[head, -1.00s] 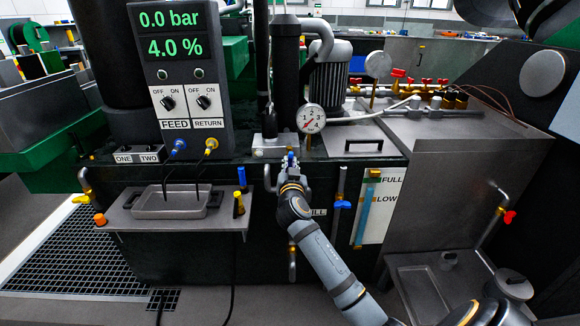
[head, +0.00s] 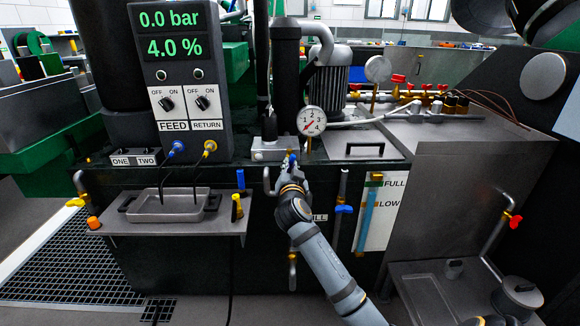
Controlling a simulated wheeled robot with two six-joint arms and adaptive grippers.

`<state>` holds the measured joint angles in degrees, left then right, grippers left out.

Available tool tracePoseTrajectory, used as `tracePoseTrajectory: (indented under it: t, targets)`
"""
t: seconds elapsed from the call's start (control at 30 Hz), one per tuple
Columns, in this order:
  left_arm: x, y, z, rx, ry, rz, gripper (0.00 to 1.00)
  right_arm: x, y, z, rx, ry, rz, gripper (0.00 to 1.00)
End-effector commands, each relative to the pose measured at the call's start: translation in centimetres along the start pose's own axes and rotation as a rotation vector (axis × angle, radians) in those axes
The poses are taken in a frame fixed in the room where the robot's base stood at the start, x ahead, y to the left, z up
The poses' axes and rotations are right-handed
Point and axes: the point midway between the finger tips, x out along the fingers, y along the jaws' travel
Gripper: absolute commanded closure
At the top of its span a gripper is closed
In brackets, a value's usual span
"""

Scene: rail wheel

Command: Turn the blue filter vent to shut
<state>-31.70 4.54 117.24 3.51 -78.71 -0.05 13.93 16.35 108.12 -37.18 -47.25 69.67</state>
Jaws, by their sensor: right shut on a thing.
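The blue filter vent (head: 292,158) is a small blue piece at the front of the grey block below the pressure gauge. Only a small part of it shows, as my right gripper covers the rest. My right gripper (head: 291,166) is at the vent, with its fingers shut on it. The arm reaches up to it from the lower right. Which way the vent points cannot be made out. My left gripper is not in view.
A round gauge (head: 311,121) stands just above the gripper. A blue-handled valve (head: 343,209) hangs to the right, beside the FULL/LOW level gauge (head: 376,215). A metal tray (head: 166,207) sits on a shelf at left. The display (head: 168,32) reads 0.0 bar and 4.0 %.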

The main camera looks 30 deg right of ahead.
Motion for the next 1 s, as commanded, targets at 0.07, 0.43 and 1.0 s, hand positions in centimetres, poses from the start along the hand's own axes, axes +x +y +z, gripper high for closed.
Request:
tracePoseTrajectory:
  t: [0.07, 0.43, 1.0]
  targets:
    - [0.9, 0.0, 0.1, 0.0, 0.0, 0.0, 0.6, 0.0, 0.1, 0.3, 0.039, 0.001, -0.001, 1.0]
    - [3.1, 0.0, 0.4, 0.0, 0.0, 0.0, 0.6, 0.0, 0.1, 0.3, 0.222, 0.001, -0.001, 1.0]
    - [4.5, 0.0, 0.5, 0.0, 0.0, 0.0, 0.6, 0.0, 0.0, 0.1, 0.372, -0.001, 0.0, 1.0]
